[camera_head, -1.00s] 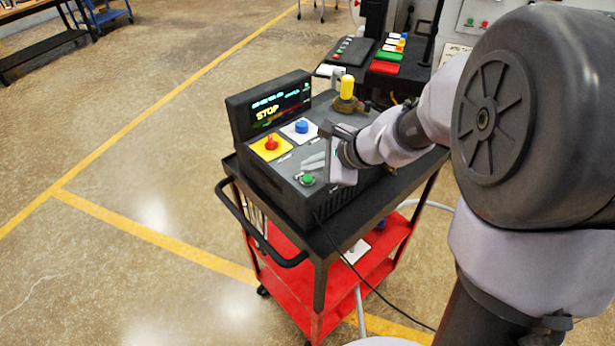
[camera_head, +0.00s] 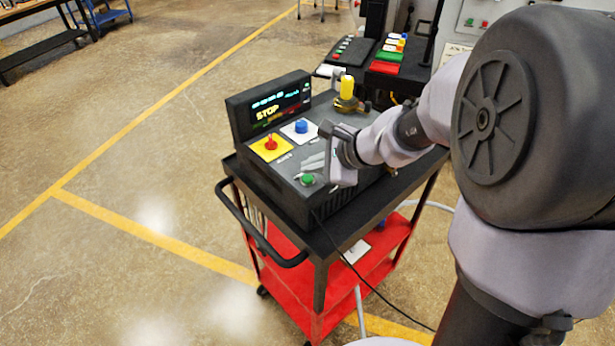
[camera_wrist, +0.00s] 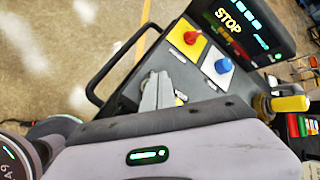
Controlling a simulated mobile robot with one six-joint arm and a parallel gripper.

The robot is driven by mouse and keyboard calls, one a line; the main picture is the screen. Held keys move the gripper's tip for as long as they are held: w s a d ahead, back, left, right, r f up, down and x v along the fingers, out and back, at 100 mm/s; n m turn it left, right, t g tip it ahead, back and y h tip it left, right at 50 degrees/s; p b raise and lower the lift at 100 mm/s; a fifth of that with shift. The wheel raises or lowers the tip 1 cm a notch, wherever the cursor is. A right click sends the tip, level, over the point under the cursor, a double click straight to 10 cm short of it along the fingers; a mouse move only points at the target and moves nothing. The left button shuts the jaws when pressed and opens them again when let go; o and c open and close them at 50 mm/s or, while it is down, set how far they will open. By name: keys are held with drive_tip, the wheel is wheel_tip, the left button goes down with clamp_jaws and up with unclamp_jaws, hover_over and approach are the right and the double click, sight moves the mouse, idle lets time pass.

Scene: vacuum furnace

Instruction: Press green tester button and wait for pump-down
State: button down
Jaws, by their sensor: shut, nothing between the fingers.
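The tester (camera_head: 300,200) is a black box on a cart, with its display (camera_head: 277,105) reading STOP. Its green button (camera_head: 307,179) shows at the near corner of the panel in the head view. A red knob (camera_head: 270,143) on a yellow plate and a blue knob (camera_head: 301,126) on a white plate sit farther back; they also show in the wrist view, red (camera_wrist: 190,37) and blue (camera_wrist: 223,66). My gripper (camera_head: 306,163) is shut and empty, its fingers over the panel just behind the green button. In the wrist view the fingers (camera_wrist: 155,92) hide the green button.
A yellow-topped brass fitting (camera_head: 347,92) stands at the tester's back right. The red and black cart (camera_head: 330,270) has a black handle (camera_head: 255,235) on its left. A cable hangs down its front. Another bench with coloured blocks (camera_head: 388,56) is behind.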

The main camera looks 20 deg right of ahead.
sight(311, 180)
drive_tip(key=shift+f, duration=0.1)
drive_tip(key=shift+f+b, duration=0.35)
drive_tip(key=shift+b, duration=0.2)
drive_tip(key=shift+f+b, duration=0.4)
drive_tip(key=shift+b, duration=0.1)
idle(0.5)
drive_tip(key=shift+r, duration=0.15)
drive_tip(key=shift+r+p, duration=0.65)
drive_tip(key=shift+r, duration=0.05)
wheel_tip(311, 180, up, 5)
drive_tip(key=p, duration=0.4)
idle(0.4)
